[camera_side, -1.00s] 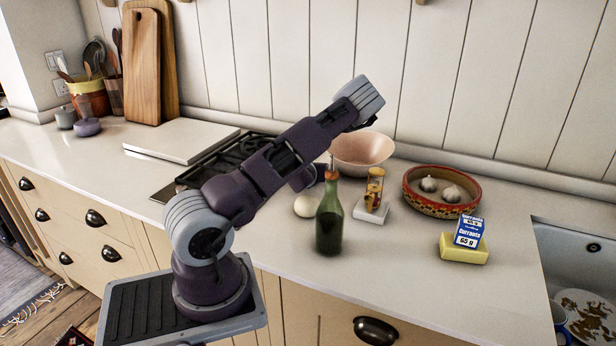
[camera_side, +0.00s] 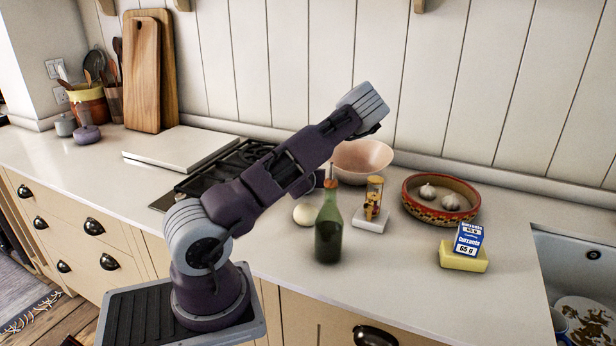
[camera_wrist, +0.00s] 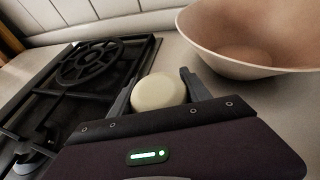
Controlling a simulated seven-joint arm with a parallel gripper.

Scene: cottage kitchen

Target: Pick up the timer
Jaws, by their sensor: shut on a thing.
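A round, pale cream object (camera_wrist: 158,91) sits between the two fingers of my gripper (camera_wrist: 160,88) in the wrist view. The fingers press in from its left and right sides. In the side view a round cream object (camera_side: 303,215) shows low at the counter, left of the green bottle; my gripper's fingers are hidden there behind my arm. An amber hourglass-shaped timer (camera_side: 375,196) stands upright on a small white block (camera_side: 370,220), right of the bottle and apart from my arm. I cannot tell whether the round cream object is also a timer.
A green bottle (camera_side: 328,228) stands close in front. A pink bowl (camera_side: 362,160) is behind, near my gripper. The black stove (camera_side: 228,168) is to the left. A patterned bowl of garlic (camera_side: 440,216), a yellow sponge (camera_side: 464,259) and a currants box (camera_side: 468,239) are right.

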